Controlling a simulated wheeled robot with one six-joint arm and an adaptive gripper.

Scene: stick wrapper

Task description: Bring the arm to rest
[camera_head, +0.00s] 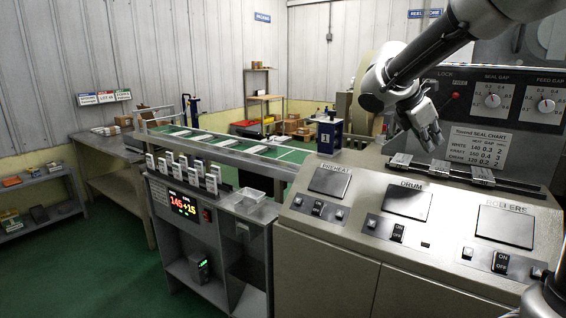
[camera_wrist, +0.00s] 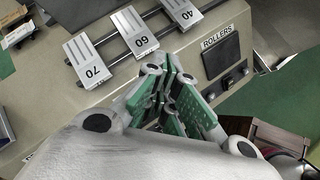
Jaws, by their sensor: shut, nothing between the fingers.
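My gripper (camera_head: 432,138) hangs from my arm at the upper right of the head view, above the machine's sloped top. It is apart from the panel and from the slider rail in that view. In the wrist view my gripper (camera_wrist: 178,82) shows its green-padded fingers drawn together, with nothing held. Sliders marked 70 (camera_wrist: 91,62), 60 (camera_wrist: 135,33) and 40 (camera_wrist: 179,10) sit on rails beyond the fingers. The ROLLERS switch plate (camera_wrist: 222,56) is right of the fingers.
The machine (camera_head: 320,246) has PREHEAT, DRUM and ROLLERS panels along its front. A dial panel (camera_head: 500,100) with a seal chart stands behind the gripper. A conveyor (camera_head: 270,158) runs at left. Shelving (camera_head: 40,185) stands far left, with green floor (camera_head: 110,265) open between.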

